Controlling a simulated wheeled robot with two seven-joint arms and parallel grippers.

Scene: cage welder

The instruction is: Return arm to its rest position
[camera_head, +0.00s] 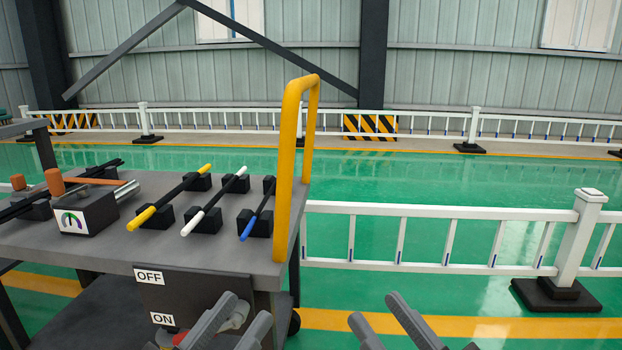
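My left gripper (247,308) shows at the bottom centre-left, in front of the cart's dark switch panel (190,290). Its two grey fingers stand apart, and no held thing shows between them. My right gripper (374,308) is at the bottom, right of centre, over the green floor. Its two fingers are also spread apart with nothing between them. The wrists and the rest of both arms are cut off by the bottom edge, so their full pose is hidden.
The grey cart (125,240) carries yellow (170,197), white (213,202) and blue (256,213) rods on black blocks, plus a gauge box (88,213). A yellow handle (286,170) rises at its right end. A white railing (435,238) crosses the right; open floor lies beyond.

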